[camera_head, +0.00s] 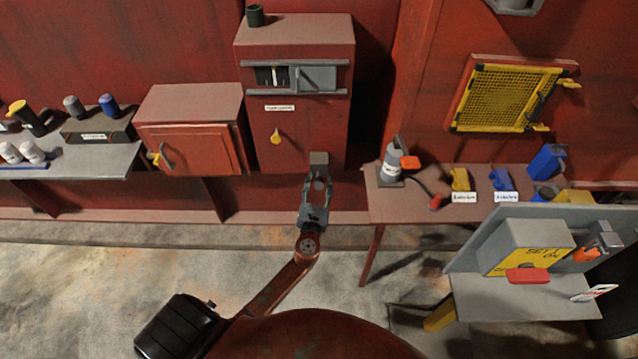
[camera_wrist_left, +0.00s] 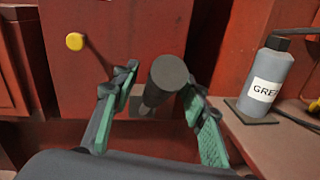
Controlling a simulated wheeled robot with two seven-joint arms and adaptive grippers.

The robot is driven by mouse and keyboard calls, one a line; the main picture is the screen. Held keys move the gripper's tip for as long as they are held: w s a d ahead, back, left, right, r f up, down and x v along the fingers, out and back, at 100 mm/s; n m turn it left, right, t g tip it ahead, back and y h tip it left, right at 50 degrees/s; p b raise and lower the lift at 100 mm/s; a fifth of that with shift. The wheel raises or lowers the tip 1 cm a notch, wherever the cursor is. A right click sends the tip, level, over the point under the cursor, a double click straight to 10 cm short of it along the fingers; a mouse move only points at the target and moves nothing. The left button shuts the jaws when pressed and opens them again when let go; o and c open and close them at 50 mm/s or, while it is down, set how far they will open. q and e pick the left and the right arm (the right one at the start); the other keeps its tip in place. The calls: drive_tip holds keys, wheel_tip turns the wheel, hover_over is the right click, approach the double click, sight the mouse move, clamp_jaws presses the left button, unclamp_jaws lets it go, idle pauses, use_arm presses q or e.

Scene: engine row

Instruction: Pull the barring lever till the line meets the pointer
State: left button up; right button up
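The barring lever (camera_wrist_left: 168,82) shows in the left wrist view as a dark grey round bar, its end towards the camera, between my fingers. In the head view its grey end (camera_head: 319,159) stands out at the cabinet's lower right front. My left gripper (camera_head: 317,183) is open, with a finger on either side of the bar; a gap shows on the left, and contact on the right cannot be told. The red cabinet (camera_head: 337,110) has a window slot (camera_head: 268,76) with a pale upright mark; which is line or pointer is unclear. My right gripper is out of view.
A yellow knob (camera_head: 275,137) is on the cabinet front. A grey bottle (camera_head: 392,162) stands on the right bench (camera_head: 378,205), near my left gripper. A red locker (camera_head: 187,150) is at left. A grey panel stand (camera_head: 470,235) is at right. The floor between is clear.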

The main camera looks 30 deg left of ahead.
use_arm(q)
clamp_jaws()
idle(0.3)
drive_tip(key=shift+f, duration=0.1)
drive_tip(key=shift+s+d+f+b, duration=0.15)
drive_tip(key=shift+f+b, duration=0.2)
drive_tip(key=shift+b, duration=0.45)
drive_tip(key=shift+s+t+b, duration=0.2)
drive_tip(key=shift+t+b, duration=0.1)
drive_tip(key=shift+b, duration=0.1)
unclamp_jaws()
